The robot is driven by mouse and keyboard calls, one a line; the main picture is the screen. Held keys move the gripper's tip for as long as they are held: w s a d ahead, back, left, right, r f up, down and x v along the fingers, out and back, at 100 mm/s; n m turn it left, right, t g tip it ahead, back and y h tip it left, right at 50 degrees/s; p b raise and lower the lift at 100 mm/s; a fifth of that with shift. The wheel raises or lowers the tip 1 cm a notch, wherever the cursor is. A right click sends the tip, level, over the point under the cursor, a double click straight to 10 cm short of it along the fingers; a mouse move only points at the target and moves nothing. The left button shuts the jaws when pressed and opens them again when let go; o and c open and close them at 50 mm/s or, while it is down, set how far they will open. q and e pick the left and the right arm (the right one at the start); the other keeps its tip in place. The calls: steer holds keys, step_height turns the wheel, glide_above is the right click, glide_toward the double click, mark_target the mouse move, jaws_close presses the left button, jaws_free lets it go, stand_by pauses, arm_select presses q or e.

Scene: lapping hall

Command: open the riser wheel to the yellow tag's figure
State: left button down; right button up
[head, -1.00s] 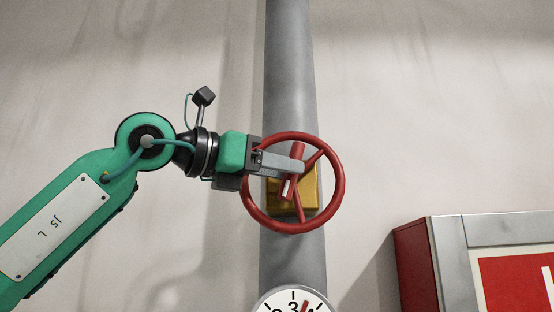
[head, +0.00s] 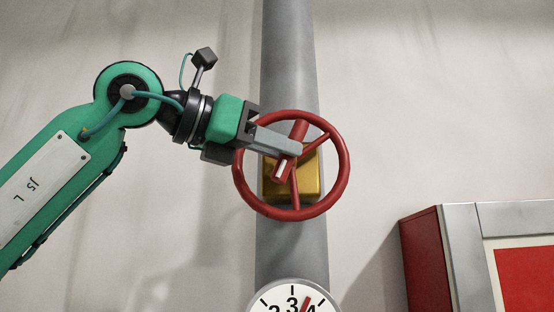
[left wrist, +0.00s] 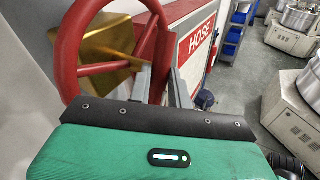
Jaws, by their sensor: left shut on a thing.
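The red riser wheel (head: 342,182) stands in front of a brass-yellow block (head: 310,176) on the grey riser pipe (head: 290,50). My left gripper (head: 297,149) reaches in from the left, its fingers shut on the wheel near its middle; the exact grip is partly hidden. A red bar with a white mark crosses the wheel there. In the left wrist view the wheel (left wrist: 68,45) is at upper left. A round white gauge (head: 275,300) is cut off at the bottom, its red needle between 3 and 4. I see no yellow tag with a figure. My right gripper is out of view.
A red and grey cabinet (head: 425,255) stands at lower right, and its HOSE sign (left wrist: 200,42) shows in the left wrist view. Blue bins (left wrist: 235,35) and pale machines (left wrist: 295,105) stand beyond it. The wall right of the wheel is clear.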

arm_select(q)
steer(key=shift+w+r+p, duration=0.25)
steer(key=shift+p, duration=0.1)
steer(key=shift+s+y, duration=0.2)
steer(key=shift+y, duration=0.1)
steer(key=shift+s, duration=0.1)
steer(key=c, duration=1.6)
jaws_free()
steer(key=o, duration=0.3)
steer(key=b+v, duration=0.5)
steer(key=v, duration=0.8)
steer(key=shift+a+r, duration=0.15)
steer(key=shift+a, duration=0.25)
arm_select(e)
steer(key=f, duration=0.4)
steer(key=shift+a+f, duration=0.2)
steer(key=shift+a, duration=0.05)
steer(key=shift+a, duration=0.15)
